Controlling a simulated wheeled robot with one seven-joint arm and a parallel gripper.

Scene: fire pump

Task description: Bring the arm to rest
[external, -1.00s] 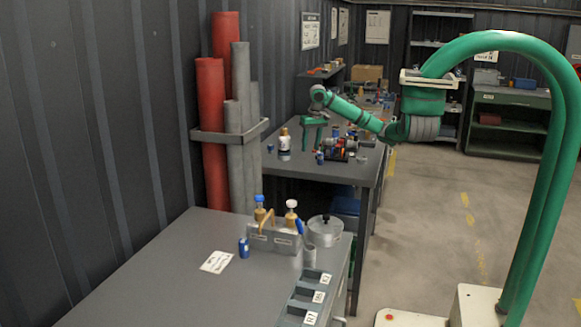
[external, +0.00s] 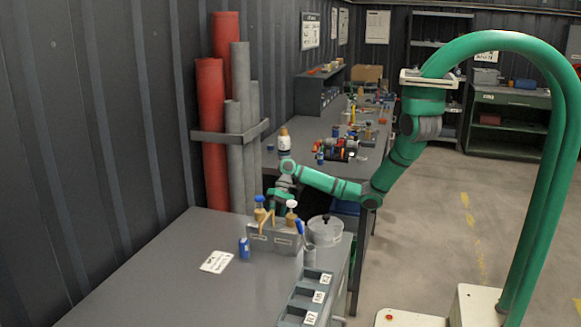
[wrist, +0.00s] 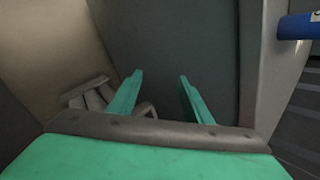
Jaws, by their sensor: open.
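My green arm reaches left from its column, and its forearm comes down near the back edge of the near bench (external: 160,275). My gripper (external: 281,208) is behind the grey caddy (external: 272,240), which partly hides it; I cannot tell how far apart they are. In the wrist view my gripper (wrist: 160,80) shows two green fingers spread apart with nothing between them.
Red and grey pipes (external: 226,120) stand at the wall. The far bench holds a pump assembly (external: 337,150).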

